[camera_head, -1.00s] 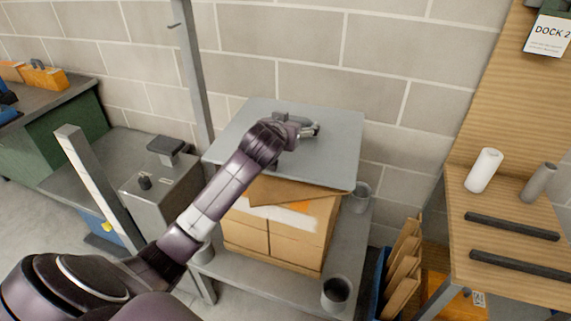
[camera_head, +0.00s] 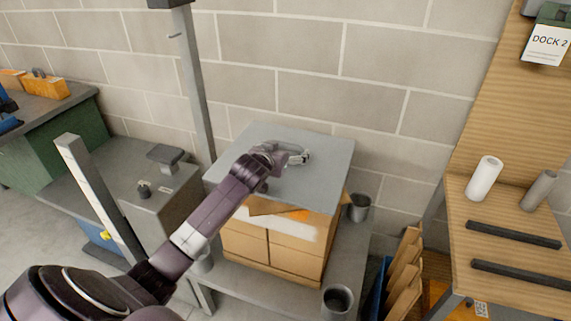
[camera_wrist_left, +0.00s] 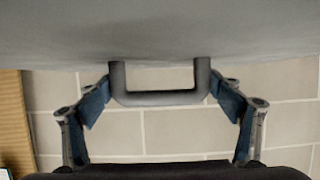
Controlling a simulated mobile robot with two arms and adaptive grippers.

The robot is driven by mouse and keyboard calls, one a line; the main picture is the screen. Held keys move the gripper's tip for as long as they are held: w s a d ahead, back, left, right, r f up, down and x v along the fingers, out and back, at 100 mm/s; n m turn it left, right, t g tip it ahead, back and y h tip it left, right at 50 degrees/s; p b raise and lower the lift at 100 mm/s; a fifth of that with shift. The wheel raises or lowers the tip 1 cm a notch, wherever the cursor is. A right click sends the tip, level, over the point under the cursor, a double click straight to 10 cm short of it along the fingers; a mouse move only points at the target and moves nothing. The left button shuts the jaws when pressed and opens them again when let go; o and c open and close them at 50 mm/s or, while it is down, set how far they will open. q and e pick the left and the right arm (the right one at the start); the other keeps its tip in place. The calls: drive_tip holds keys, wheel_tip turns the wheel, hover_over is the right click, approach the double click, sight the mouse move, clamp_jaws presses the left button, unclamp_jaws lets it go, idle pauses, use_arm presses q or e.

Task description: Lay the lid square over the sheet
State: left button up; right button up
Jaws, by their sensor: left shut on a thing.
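The lid (camera_head: 322,178) is a flat grey plate over a stack of cardboard cartons (camera_head: 270,245) in the head view. My left gripper (camera_head: 300,157) is on top of it, shut on its handle. In the left wrist view the dark U-shaped handle (camera_wrist_left: 158,98) is between the two fingers, against the grey lid underside or face (camera_wrist_left: 160,30). A brown sheet (camera_head: 262,207) shows below the lid's front edge; most of it is hidden. Whether the lid touches the sheet cannot be told. My right gripper is not in view.
The cartons stand on a grey rack shelf (camera_head: 345,262) with cup-like corner sockets (camera_head: 337,298). A grey post (camera_head: 197,95) rises at the back left, near the block wall. A wooden bench (camera_head: 515,225) and folded cardboard (camera_head: 404,275) are at the right.

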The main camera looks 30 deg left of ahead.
sight(272, 180)
use_arm(q)
drive_tip(key=shift+f, duration=2.5)
drive_tip(key=o, duration=1.6)
drive_tip(key=shift+f, duration=0.15)
drive_tip(key=shift+c, duration=0.2)
drive_tip(key=v, duration=1.2)
